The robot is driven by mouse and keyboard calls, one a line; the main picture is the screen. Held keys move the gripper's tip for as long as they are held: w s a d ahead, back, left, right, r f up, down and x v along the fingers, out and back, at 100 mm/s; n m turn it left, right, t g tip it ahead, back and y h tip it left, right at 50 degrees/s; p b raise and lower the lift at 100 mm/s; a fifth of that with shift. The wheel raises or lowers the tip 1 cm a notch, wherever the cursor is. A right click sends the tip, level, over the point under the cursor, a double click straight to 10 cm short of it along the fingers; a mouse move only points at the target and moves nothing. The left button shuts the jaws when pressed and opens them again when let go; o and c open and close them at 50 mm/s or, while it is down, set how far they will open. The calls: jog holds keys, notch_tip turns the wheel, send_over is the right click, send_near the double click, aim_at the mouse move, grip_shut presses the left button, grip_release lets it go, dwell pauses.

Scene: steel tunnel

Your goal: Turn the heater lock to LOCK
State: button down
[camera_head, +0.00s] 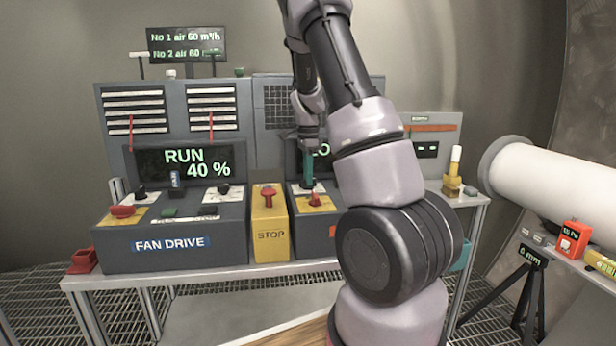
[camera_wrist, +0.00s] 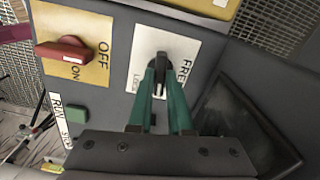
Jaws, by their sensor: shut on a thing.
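The heater lock is a dark knob (camera_wrist: 160,60) on a white plate (camera_wrist: 146,45) in the wrist view. The plate reads FREE on the right and, small and partly hidden, LOCK on the left. My gripper (camera_wrist: 161,75) has green fingers closed on the knob from both sides. The fingers hide most of the knob, so I cannot tell which word it points to. In the head view my gripper (camera_head: 308,178) reaches down onto the right-hand console, and the knob is hidden there. The screen (camera_head: 321,151) behind it shows "LO", the rest covered by my arm.
A red switch (camera_wrist: 62,50) on a yellow OFF/ON plate sits close beside the lock; it shows in the head view (camera_head: 315,200) too. A yellow STOP box (camera_head: 270,225) stands left of this console, then the FAN DRIVE console (camera_head: 172,245). A white pipe (camera_head: 545,180) lies right.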

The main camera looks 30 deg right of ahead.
jog(key=shift+m, duration=0.8)
jog(key=c, duration=0.8)
grip_release()
jog(key=shift+c, duration=0.2)
jog(key=shift+r, duration=0.1)
notch_tip(320, 180, up, 11)
